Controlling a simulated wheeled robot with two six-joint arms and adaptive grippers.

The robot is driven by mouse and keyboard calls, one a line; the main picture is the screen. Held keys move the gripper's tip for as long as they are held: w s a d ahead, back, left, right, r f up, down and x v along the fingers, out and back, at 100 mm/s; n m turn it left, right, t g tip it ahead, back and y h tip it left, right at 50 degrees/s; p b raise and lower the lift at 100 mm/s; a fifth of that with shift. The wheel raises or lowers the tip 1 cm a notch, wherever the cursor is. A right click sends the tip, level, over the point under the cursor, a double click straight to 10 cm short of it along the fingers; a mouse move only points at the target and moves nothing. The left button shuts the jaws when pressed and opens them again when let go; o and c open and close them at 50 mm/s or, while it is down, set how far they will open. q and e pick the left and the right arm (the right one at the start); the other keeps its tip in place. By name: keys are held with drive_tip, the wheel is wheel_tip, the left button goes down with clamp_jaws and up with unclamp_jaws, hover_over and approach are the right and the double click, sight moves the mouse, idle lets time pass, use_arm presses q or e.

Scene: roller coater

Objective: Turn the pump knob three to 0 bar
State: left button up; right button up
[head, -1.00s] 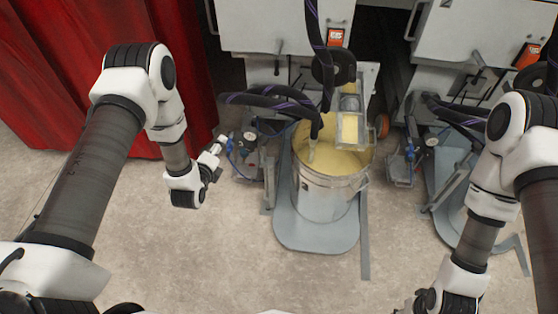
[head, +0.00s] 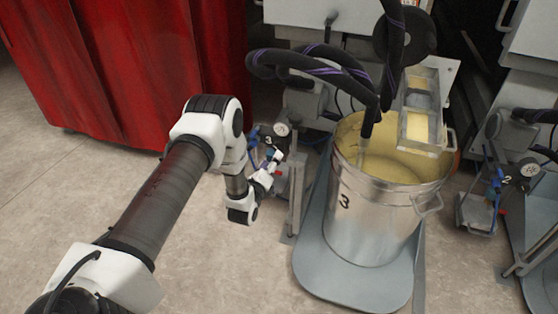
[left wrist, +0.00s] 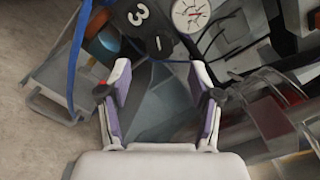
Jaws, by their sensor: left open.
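Pump unit three is beside the bucket stand in the head view, with a round white pressure gauge (head: 282,129) and a white "3" label (head: 268,141). The left wrist view shows the gauge (left wrist: 190,13) at the top, with the dark part marked "3" (left wrist: 138,15) left of it. My left gripper (head: 275,163) is just in front of this unit. In the left wrist view its open fingers (left wrist: 162,92) are empty, with the marked part beyond their tips. My right gripper is out of view.
A metal bucket (head: 372,222) of yellow material, marked 3, stands on a grey base plate (head: 312,262) right of the gripper. Black hoses (head: 310,65) hang above. A red curtain (head: 130,70) is behind on the left. Another pump unit (head: 500,185), marked 2, is at right.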

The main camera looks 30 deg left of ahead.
sight(278, 148)
use_arm(q)
drive_tip(key=b+x, duration=0.3)
drive_tip(key=x, duration=0.3)
drive_tip(key=shift+w, duration=0.15)
drive_tip(key=shift+a, duration=0.1)
drive_tip(key=c, duration=1.2)
drive_tip(key=shift+o, duration=0.3)
